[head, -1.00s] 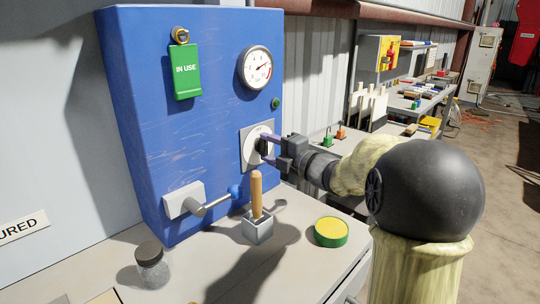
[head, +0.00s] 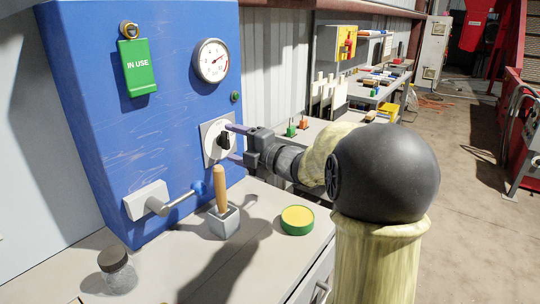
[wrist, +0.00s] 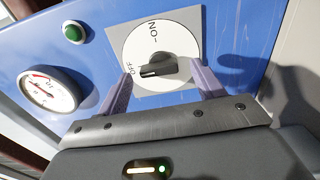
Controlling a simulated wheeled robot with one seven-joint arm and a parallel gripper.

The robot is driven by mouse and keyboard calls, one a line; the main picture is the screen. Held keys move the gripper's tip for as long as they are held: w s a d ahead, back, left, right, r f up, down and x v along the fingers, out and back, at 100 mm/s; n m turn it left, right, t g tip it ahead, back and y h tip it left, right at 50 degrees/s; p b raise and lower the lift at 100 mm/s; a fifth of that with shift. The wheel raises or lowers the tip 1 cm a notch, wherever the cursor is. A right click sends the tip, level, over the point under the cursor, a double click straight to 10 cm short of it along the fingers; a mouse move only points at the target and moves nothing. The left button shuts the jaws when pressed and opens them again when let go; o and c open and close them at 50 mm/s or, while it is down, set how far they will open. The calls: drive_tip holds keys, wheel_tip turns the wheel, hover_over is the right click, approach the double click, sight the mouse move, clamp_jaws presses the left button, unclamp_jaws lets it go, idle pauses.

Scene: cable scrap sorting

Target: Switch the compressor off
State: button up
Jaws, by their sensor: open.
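The compressor is a blue panel (head: 150,70) with a black rotary knob (head: 224,141) on a white round dial (head: 212,131) set in a grey square plate. In the wrist view the dial (wrist: 180,40) reads ON and OFF, and the knob's (wrist: 158,67) white mark points toward OFF. My gripper (head: 235,144) is open in front of the dial. Its purple fingers stand on either side of the knob with gaps, and it holds nothing. In the wrist view the gripper (wrist: 160,78) has both fingers visible, apart from the knob.
A pressure gauge (head: 212,61), a green button (head: 235,96) and a green IN USE tag (head: 138,68) are on the panel. A blue-tipped lever (head: 180,196) sticks out below. A wooden-handled tool (head: 220,190), a green-yellow tin (head: 297,219) and a jar (head: 117,270) stand on the bench.

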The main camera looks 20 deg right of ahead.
drive_tip(key=p+v, duration=0.1)
drive_tip(key=v, duration=1.5)
drive_tip(key=shift+p, duration=0.3)
wheel_tip(320, 180, up, 10)
drive_tip(key=p, duration=1)
